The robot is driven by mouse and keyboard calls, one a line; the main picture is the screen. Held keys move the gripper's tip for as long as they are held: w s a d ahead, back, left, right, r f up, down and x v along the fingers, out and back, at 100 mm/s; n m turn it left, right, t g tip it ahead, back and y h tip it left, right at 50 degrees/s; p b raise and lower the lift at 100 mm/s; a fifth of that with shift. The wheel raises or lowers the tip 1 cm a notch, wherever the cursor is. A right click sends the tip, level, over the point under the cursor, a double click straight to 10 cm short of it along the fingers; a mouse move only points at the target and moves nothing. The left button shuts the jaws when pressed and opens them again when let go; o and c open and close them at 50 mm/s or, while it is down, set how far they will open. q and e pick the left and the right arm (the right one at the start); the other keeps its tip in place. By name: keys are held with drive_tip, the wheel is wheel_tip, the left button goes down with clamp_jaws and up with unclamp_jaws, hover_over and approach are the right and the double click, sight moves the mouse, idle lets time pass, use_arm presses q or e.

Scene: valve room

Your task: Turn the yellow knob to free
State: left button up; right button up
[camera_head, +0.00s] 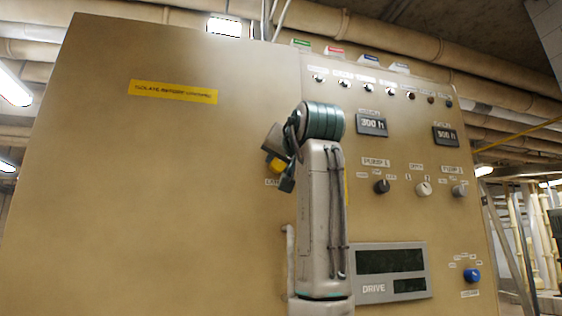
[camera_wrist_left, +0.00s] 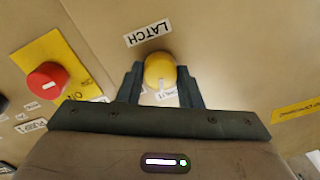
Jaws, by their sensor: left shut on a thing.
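The yellow knob (camera_wrist_left: 160,68) sits on the tan cabinet front, between the two fingers of my left gripper (camera_wrist_left: 160,84) in the left wrist view. A finger stands close on each side, shut on the knob. The knob's white mark points down in that view, towards a small label partly hidden by the gripper. A LATCH label (camera_wrist_left: 147,33) shows upside down above the knob. In the head view only a bit of the yellow knob (camera_head: 276,166) shows beside my left gripper (camera_head: 277,160); my arm hides the area right of it. My right gripper is not in view.
A red button (camera_wrist_left: 47,81) on a yellow plate is left of the knob in the wrist view. In the head view, black and white selectors (camera_head: 423,189), a blue knob (camera_head: 472,275) and a DRIVE display (camera_head: 390,262) lie to the right.

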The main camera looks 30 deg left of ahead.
use_arm(q)
drive_tip(key=m, duration=0.6)
drive_tip(key=shift+m+b, duration=0.3)
drive_tip(key=m, duration=0.3)
drive_tip(key=shift+f+m+b, duration=0.1)
drive_tip(key=shift+m+b, duration=0.2)
drive_tip(key=shift+m, duration=0.5)
drive_tip(key=shift+m+b, duration=0.3)
drive_tip(key=shift+m, duration=0.8)
drive_tip(key=shift+m+t, duration=0.3)
drive_tip(key=shift+m, duration=0.6)
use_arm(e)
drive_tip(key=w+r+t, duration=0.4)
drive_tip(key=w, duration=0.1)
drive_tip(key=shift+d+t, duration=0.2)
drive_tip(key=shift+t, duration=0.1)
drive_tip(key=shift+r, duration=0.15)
use_arm(q)
drive_tip(key=o, duration=1)
drive_tip(key=shift+d, duration=0.1)
